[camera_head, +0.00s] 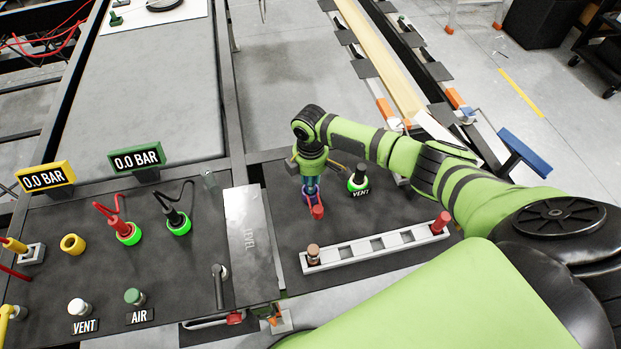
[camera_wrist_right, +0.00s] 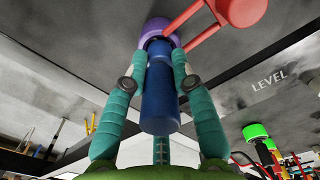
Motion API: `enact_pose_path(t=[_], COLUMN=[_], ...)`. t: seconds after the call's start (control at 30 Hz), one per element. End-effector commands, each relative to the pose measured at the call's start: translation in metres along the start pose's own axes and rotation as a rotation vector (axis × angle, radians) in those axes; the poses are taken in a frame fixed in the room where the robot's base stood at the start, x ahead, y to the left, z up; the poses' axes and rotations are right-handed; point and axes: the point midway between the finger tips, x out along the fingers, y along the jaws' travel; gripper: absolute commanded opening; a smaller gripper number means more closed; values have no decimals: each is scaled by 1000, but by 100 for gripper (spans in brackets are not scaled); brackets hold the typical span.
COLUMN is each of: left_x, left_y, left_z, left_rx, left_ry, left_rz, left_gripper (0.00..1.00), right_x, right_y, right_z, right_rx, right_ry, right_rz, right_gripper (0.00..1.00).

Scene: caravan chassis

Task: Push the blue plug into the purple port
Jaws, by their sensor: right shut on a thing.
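The blue plug (camera_wrist_right: 161,95) is a dark blue cylinder held between the two teal fingers of my right gripper (camera_wrist_right: 160,70) in the right wrist view. Its far end meets the purple port (camera_wrist_right: 157,28), a purple ring on the dark panel. I cannot tell how deep the plug sits in the ring. In the head view my right gripper (camera_head: 311,184) points down over the purple port (camera_head: 307,199), and the fingers hide most of the plug. A red lever (camera_head: 317,212) is beside the port. My left gripper is not in view.
A green-ringed black VENT plug (camera_head: 358,180) stands right of the port. A grey rack (camera_head: 377,246) lies in front, with a brown plug (camera_head: 313,252) and a red plug (camera_head: 440,222) at its ends. A metal LEVEL plate (camera_head: 249,245) lies to the left.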

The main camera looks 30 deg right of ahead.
Motion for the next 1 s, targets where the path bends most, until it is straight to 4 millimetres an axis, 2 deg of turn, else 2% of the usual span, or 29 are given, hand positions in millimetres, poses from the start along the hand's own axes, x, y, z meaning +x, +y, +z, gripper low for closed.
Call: enact_pose_path(t=[0.43, 0.47, 0.5, 0.53, 0.87, 1.0], left_x=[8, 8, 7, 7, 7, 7], left_y=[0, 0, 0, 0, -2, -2], left_z=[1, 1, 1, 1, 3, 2], left_rx=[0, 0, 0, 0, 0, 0], left_ry=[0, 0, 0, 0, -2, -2], left_rz=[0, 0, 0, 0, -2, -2], left_gripper=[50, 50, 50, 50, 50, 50], right_x=[12, 12, 11, 11, 11, -1], right_y=[0, 0, 0, 0, 0, 1], right_z=[0, 0, 0, 0, 0, 0], right_rx=[1, 1, 0, 0, 0, 0], right_ry=[0, 0, 1, 0, 0, 2], right_rz=[0, 0, 0, 0, 0, 2], right_gripper=[0, 30, 46, 54, 54, 54])
